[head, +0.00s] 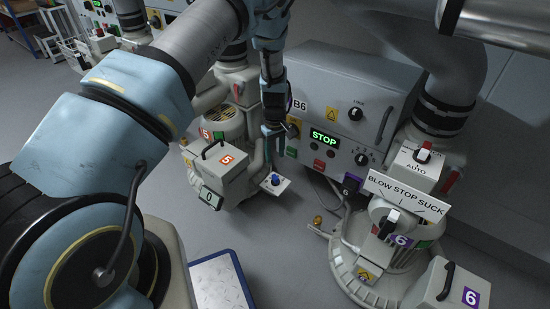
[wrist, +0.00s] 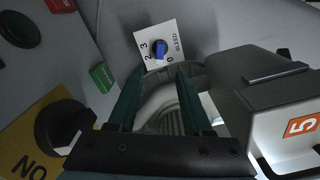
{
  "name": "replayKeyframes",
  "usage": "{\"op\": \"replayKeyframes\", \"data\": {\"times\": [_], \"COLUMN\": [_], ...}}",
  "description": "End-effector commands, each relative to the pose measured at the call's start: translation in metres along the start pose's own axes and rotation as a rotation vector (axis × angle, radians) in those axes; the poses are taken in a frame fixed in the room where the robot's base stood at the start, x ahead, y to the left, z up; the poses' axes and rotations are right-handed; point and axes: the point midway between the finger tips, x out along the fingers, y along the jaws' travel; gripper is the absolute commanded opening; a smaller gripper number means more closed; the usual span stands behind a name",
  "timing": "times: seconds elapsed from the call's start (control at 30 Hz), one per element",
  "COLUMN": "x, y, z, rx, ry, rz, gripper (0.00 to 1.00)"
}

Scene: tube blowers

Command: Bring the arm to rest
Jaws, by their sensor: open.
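My gripper (head: 273,130) hangs in front of the grey cabinet (head: 338,80), above the unit marked 5. In the wrist view its two green fingers (wrist: 168,75) are apart with nothing between them. Beyond the tips is a blue knob (wrist: 160,50) on a white plate marked BLEED, with the numbers 0, 2 and 3. In the head view the blue knob (head: 275,181) is below the fingertips, and a gap shows between them. My arm reaches in from the left, bent.
The unit marked 5 (head: 222,160) stands close left of the gripper. The cabinet shows a green STOP display (head: 325,138). At right stands a unit with a BLOW STOP SUCK sign (head: 405,195). Open floor (head: 275,235) lies in front.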

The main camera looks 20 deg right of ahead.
Motion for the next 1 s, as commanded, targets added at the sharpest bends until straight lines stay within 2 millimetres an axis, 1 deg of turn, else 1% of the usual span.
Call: {"op": "replayKeyframes", "data": {"times": [0.47, 0.57, 0.67, 0.7, 0.77, 0.8, 0.87, 0.9, 0.97, 1.0], "x": [-0.001, -0.012, -0.040, -0.055, -0.079, -0.096, -0.120, -0.136, -0.159, -0.173], "y": [-0.001, -0.007, -0.028, -0.040, -0.062, -0.078, -0.102, -0.119, -0.146, -0.164], "z": [-0.001, -0.006, -0.020, -0.026, -0.035, -0.039, -0.043, -0.045, -0.046, -0.044], "rx": [0.000, -0.002, -0.001, 0.003, 0.007, 0.014, 0.024, 0.032, 0.043, 0.053], "ry": [0.000, 0.002, 0.005, 0.007, 0.011, 0.014, 0.019, 0.024, 0.032, 0.037], "rz": [0.000, 0.005, 0.014, 0.020, 0.027, 0.033, 0.040, 0.045, 0.050, 0.053], "gripper": [0.50, 0.50, 0.50, 0.50, 0.50, 0.50, 0.50, 0.50, 0.50, 0.50]}}
